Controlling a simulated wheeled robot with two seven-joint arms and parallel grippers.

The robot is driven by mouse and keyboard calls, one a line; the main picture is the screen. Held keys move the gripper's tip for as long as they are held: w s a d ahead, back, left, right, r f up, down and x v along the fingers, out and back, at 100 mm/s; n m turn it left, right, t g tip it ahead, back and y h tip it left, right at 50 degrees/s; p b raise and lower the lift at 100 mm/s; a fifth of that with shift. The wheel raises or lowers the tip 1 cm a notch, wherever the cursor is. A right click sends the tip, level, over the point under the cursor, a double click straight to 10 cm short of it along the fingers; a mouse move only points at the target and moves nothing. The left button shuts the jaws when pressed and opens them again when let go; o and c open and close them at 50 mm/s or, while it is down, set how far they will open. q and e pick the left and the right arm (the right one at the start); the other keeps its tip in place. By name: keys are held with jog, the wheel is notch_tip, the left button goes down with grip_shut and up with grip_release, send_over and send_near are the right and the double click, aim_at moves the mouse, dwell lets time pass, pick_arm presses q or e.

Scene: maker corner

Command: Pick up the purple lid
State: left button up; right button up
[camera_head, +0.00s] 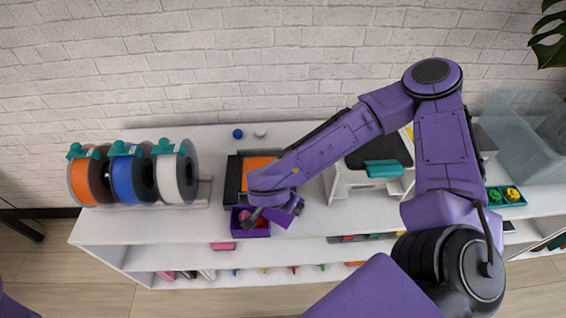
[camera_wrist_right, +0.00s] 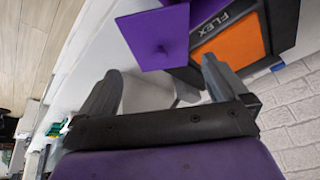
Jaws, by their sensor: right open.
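The purple lid (camera_wrist_right: 143,32) is a flat square plate with a small knob in its middle, in the upper part of the right wrist view. In the head view part of the lid (camera_head: 286,216) shows under my right gripper (camera_head: 274,212). In the wrist view my right gripper (camera_wrist_right: 160,82) is open, its two fingers apart with nothing between them and pointing toward the lid's edge. A purple box (camera_head: 250,231) with something pink in it stands beside the lid, partly hidden by the gripper. My left gripper is out of view.
A black device with an orange plate (camera_wrist_right: 232,42), marked FLEX, stands close beside the lid. Orange, blue and white spools (camera_head: 128,178) stand at left. A white machine (camera_head: 345,187) stands to the right under my arm. The shelf top (camera_head: 218,152) is clear near the spools.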

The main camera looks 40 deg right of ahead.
jog(key=p+x, duration=0.1)
jog(key=x, duration=0.3)
jog(key=shift+w+d+f, duration=0.15)
jog(key=shift+f, duration=0.15)
jog(key=c, duration=0.8)
jog(key=shift+c, duration=0.2)
